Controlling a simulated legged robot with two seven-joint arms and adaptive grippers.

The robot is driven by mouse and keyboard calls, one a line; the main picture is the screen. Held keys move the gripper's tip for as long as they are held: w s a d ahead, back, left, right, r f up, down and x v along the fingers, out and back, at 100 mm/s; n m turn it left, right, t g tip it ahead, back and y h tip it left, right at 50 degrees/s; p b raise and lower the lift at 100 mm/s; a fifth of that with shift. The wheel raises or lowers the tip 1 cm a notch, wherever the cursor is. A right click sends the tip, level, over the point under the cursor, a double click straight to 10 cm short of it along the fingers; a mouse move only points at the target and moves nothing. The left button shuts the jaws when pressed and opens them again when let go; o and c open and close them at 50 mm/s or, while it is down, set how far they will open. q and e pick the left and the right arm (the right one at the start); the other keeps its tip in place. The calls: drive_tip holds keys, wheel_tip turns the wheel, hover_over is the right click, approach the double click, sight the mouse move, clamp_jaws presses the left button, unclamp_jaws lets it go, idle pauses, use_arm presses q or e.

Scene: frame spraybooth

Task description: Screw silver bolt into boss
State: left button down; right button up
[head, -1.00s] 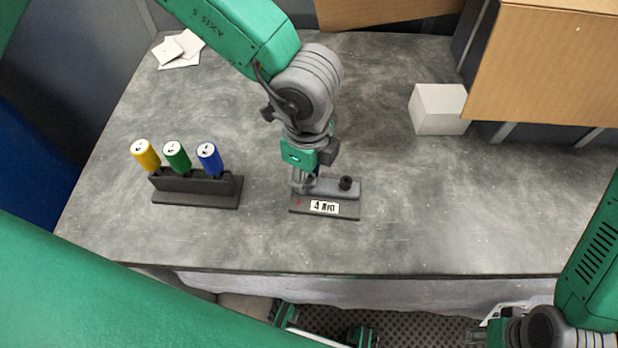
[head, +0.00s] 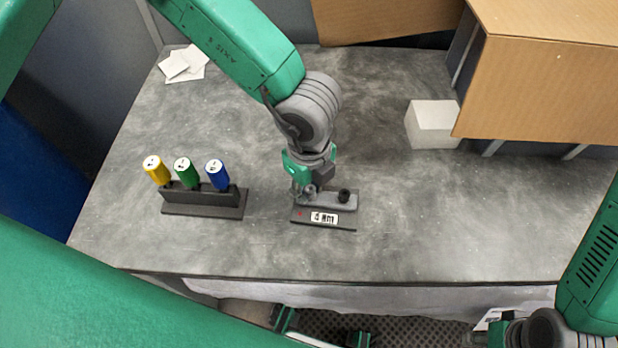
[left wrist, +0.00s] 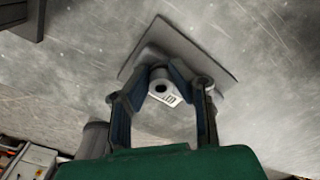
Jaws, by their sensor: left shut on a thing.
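A dark base plate (head: 345,225) with a grey block (head: 333,206) and a white torque label (head: 324,218) lies near the table's middle front. A black knob (head: 343,196) stands on the block's right side. My left gripper (head: 309,190) points down at the block's left end. In the left wrist view its fingers (left wrist: 161,82) close around a round grey piece with a dark centre, seemingly the silver bolt (left wrist: 161,74). The boss under it is hidden, so I cannot tell how deep the bolt sits.
A black rack (head: 203,198) with yellow (head: 157,170), green (head: 187,172) and blue (head: 217,174) handled tools stands to the left. A white box (head: 433,125) and a cardboard box (head: 545,85) are at the back right. The table (head: 440,220) is clear right of the plate.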

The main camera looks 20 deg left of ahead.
use_arm(q)
drive_tip(key=shift+s+f+m, duration=0.1)
drive_tip(key=shift+m, duration=0.2)
drive_tip(key=shift+a+f, duration=0.1)
drive_tip(key=shift+f, duration=0.05)
drive_tip(key=m+p, duration=0.3)
drive_tip(key=shift+r, duration=0.2)
drive_tip(key=shift+f+m+p, duration=0.1)
drive_tip(key=shift+m+p, duration=0.45)
drive_tip(key=shift+m, duration=0.25)
drive_tip(key=shift+f, duration=0.1)
